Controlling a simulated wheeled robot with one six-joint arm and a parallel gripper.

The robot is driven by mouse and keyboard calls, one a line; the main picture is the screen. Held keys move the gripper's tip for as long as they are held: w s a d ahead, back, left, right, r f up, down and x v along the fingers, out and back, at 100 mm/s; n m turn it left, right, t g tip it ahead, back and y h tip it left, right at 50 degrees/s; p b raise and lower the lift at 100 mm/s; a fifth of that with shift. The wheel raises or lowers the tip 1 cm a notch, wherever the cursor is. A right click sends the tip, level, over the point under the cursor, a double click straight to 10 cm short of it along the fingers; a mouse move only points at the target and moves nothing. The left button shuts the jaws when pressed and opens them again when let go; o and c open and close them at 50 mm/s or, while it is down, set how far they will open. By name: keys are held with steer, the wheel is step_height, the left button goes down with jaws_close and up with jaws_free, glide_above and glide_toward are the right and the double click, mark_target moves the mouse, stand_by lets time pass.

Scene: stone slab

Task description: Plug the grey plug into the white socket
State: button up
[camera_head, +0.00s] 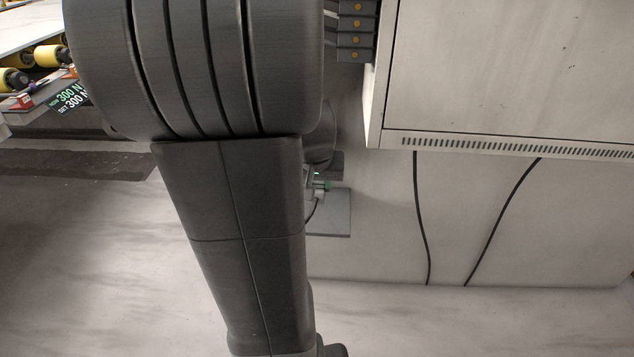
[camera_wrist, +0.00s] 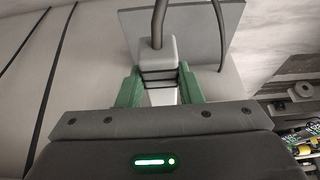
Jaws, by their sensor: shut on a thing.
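In the wrist view, my gripper (camera_wrist: 160,72) has green fingers closed on the sides of the grey plug (camera_wrist: 157,50). The plug is a light grey block with dark bands between the fingers, and a dark grey cable leaves its far end. A flat grey plate (camera_wrist: 197,32) lies behind the plug. In the head view, my arm hides most of the gripper; a small light part with green (camera_head: 318,186) shows beside the arm, over the grey plate (camera_head: 333,219). I cannot make out the white socket in either view, nor whether the plug touches the plate.
A white cabinet (camera_head: 510,65) with a vent strip stands at the upper right of the head view. Two black cables (camera_head: 421,220) run below it. Grey modules (camera_head: 356,28) are beside its left edge. Electronic parts (camera_wrist: 300,125) show at the wrist view's right.

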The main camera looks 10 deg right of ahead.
steer(key=shift+w+d+p, duration=0.2)
steer(key=shift+w+d, duration=0.15)
steer(key=shift+w, duration=0.8)
steer(key=shift+w+d+p, duration=0.2)
steer(key=shift+w+d, duration=0.1)
steer(key=shift+w, duration=0.9)
steer(key=shift+w+d+p, duration=0.2)
steer(key=shift+w+d, duration=0.15)
steer(key=shift+w, duration=0.8)
steer(key=shift+w+d+p, duration=0.2)
steer(key=shift+w+p, duration=0.1)
steer(key=shift+w, duration=0.4)
steer(key=shift+w+d+p, duration=0.2)
steer(key=shift+w+p, duration=0.1)
steer(key=shift+w, duration=0.4)
steer(key=shift+w+d+p, duration=0.2)
steer(key=shift+w+p, duration=0.1)
steer(key=shift+w, duration=0.4)
stand_by(2.4)
